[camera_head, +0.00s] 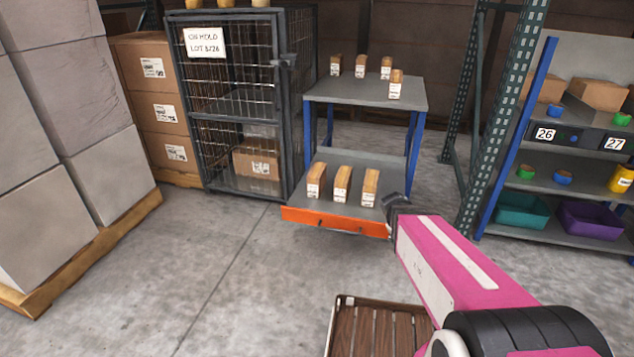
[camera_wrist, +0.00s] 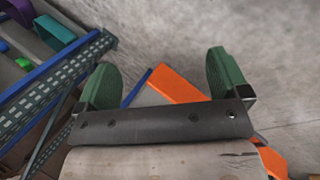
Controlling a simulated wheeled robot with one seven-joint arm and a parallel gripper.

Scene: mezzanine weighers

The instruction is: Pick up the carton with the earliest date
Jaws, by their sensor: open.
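Three small tan cartons with white labels stand in a row on the lower shelf of a grey and blue stand: a left one (camera_head: 317,180), a middle one (camera_head: 342,184) and a right one (camera_head: 369,188). Several similar cartons (camera_head: 361,67) stand on the upper shelf, one of them (camera_head: 396,84) nearer the front edge. The label dates are too small to read. My gripper (camera_wrist: 165,76) is open and empty, its green fingers wide apart. In the head view its dark end is beside the right end of the lower shelf, near the right carton. No carton shows in the wrist view.
The lower shelf has an orange front (camera_head: 335,222). A wire cage (camera_head: 235,100) with an "ON HOLD" sign stands left of it. A rack upright (camera_head: 497,120) and bin shelving (camera_head: 560,165) are on the right. A slatted wooden platform (camera_head: 375,325) lies in front; floor at left is clear.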

